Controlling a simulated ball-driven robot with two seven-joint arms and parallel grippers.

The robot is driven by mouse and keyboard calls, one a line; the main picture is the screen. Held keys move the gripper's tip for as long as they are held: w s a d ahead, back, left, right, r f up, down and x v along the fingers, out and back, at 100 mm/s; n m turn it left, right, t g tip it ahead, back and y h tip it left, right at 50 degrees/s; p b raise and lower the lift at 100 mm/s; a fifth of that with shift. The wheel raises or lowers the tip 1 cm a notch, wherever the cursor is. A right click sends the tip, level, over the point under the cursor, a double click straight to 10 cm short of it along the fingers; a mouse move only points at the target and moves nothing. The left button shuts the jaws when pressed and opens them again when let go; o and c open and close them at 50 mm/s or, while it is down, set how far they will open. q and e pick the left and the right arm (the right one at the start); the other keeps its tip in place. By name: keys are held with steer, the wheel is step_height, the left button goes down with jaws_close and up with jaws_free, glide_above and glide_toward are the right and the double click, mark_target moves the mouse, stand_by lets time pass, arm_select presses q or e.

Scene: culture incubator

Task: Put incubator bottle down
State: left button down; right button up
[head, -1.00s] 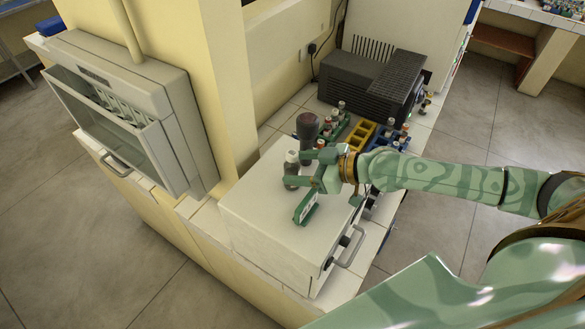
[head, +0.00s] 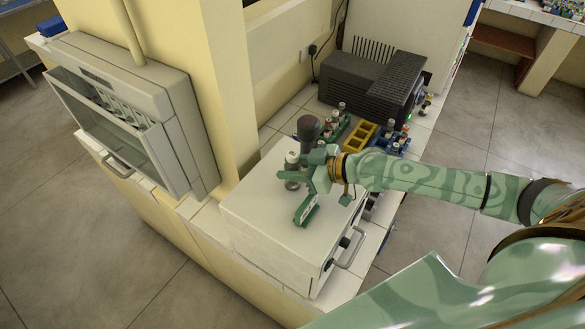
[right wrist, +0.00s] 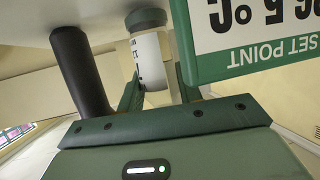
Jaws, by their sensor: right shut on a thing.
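The incubator bottle (head: 292,170), small with a pale top and grey lower part, is upright at the white incubator's top (head: 255,190). My right gripper (head: 296,172) is shut on it from the right. In the right wrist view the bottle (right wrist: 151,62), with a white labelled middle and a grey-green end, is between the fingers (right wrist: 155,92). Its grey end is at or very near the white surface; I cannot tell whether they touch. My left gripper is not in view.
A dark upright cylinder (head: 308,130) stands just behind the bottle. A green set-point display (head: 306,209) stands in front of it, close to the gripper. Racks (head: 357,135) and a black machine (head: 370,82) are behind. The incubator top is clear at left and front.

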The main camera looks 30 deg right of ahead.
mark_target(296, 158)
steer(key=r, duration=0.3)
steer(key=shift+s+d+r+p, duration=0.25)
steer(key=shift+s+d+p, duration=0.05)
steer(key=a+r+p+v, duration=0.1)
steer(key=r+p+v, duration=0.2)
steer(key=p+v, duration=0.4)
steer(key=v, duration=0.8)
